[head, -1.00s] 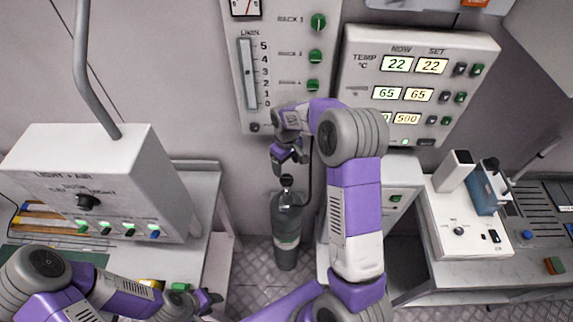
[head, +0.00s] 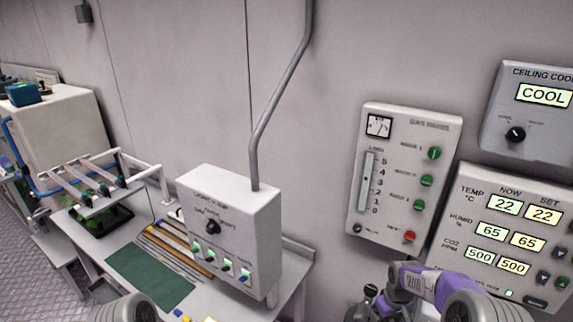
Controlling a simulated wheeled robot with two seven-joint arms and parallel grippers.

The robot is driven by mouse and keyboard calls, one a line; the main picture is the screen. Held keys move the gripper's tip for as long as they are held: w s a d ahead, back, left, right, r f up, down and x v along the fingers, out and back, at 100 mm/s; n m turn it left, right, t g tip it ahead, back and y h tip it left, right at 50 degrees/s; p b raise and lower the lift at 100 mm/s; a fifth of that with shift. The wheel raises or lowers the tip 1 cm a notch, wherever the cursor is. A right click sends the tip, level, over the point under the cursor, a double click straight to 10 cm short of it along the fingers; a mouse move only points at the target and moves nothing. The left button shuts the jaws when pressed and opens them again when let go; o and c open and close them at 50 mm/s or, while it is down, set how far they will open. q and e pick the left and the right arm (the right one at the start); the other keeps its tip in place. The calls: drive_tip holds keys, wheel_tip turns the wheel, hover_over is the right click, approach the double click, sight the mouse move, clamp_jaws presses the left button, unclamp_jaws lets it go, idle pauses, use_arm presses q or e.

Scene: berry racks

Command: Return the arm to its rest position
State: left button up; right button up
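My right arm (head: 440,283) comes in at the bottom right of the head view, purple and grey, with its wrist bent down below the gas panel. My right gripper (head: 384,306) shows only in part at the bottom edge, by the dark top of a gas cylinder (head: 370,291). Its fingertips are too small and cut off to tell open from shut, or whether it touches the cylinder. Of my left arm only a grey rounded joint (head: 136,307) shows at the bottom edge. My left gripper is out of view.
A light-and-air control box (head: 228,235) stands on a bench with a green mat (head: 150,276) and long strips. A plant rack (head: 95,185) is at the left. The gas panel (head: 405,180), climate panel (head: 508,235) and ceiling cooler panel (head: 535,110) hang on the right wall.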

drive_tip(key=s+a+f+y+b, duration=0.25)
drive_tip(key=a+f, duration=0.35)
drive_tip(key=f, duration=0.6)
use_arm(q)
wheel_tip(320, 180, down, 10)
drive_tip(key=w+b, duration=0.1)
drive_tip(key=b, duration=0.6)
use_arm(e)
drive_tip(key=s+a+f+m, duration=0.2)
drive_tip(key=s+a+f, duration=0.4)
drive_tip(key=s, duration=0.3)
drive_tip(key=s+a+f+m+y, duration=0.1)
drive_tip(key=s+a+f+m, duration=0.2)
drive_tip(key=s+a+f, duration=0.4)
wheel_tip(320, 180, down, 2)
drive_tip(key=s, duration=0.2)
drive_tip(key=shift+s+f+m+t, duration=0.2)
drive_tip(key=shift+s+m+t, duration=0.1)
drive_tip(key=shift+s, duration=0.1)
use_arm(q)
drive_tip(key=shift+w, duration=0.1)
use_arm(e)
drive_tip(key=shift+y, duration=0.25)
